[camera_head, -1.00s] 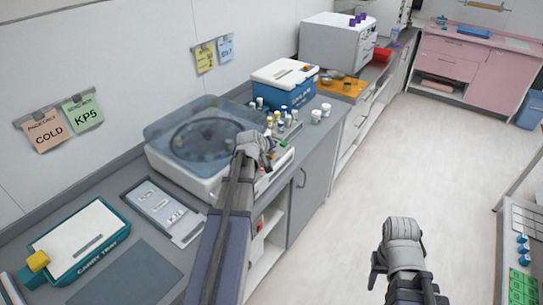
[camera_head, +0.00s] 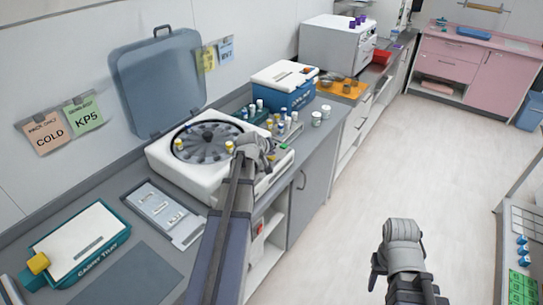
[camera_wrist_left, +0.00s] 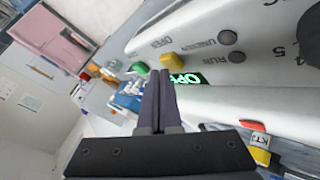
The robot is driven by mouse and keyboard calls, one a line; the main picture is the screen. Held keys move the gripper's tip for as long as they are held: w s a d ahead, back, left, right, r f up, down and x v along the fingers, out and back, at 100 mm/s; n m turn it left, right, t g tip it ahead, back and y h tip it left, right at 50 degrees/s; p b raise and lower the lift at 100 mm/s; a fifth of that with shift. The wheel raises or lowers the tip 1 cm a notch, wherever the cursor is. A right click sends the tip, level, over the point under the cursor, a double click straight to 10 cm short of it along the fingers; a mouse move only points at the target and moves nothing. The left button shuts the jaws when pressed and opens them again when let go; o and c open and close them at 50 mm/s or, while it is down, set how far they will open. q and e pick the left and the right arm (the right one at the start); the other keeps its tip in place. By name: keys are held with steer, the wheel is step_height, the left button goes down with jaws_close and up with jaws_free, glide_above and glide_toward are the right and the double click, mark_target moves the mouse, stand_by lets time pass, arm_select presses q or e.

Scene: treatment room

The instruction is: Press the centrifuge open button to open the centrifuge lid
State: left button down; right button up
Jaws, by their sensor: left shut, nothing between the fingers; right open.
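The white centrifuge (camera_head: 172,165) stands on the counter with its blue-grey lid (camera_head: 158,82) raised upright against the wall. Its dark round rotor (camera_head: 208,141) is uncovered, with a few capped tubes around it. My left gripper (camera_head: 262,148) is at the front right of the centrifuge. In the left wrist view my left gripper (camera_wrist_left: 158,85) is shut and empty beside the front panel. That panel has a yellow button (camera_wrist_left: 172,61) near the word OPEN and a lit green display (camera_wrist_left: 187,78). Whether the fingertips touch the panel cannot be told. My right gripper (camera_head: 376,275) is over the floor, away from the counter.
A blue and white cooler box (camera_head: 284,84) and several small vials (camera_head: 292,122) stand beyond the centrifuge. A grey tray (camera_head: 163,212) and a teal carry tray (camera_head: 82,243) lie nearer on the counter. The floor (camera_head: 350,190) to the right is clear.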

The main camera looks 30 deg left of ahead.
mark_target(271, 159)
arm_select(q)
steer(key=shift+r, duration=0.45)
step_height(271, 159, up, 5)
steer(key=p, duration=0.5)
steer(key=shift+r+p, duration=0.1)
steer(key=shift+p, duration=0.2)
stand_by(0.4)
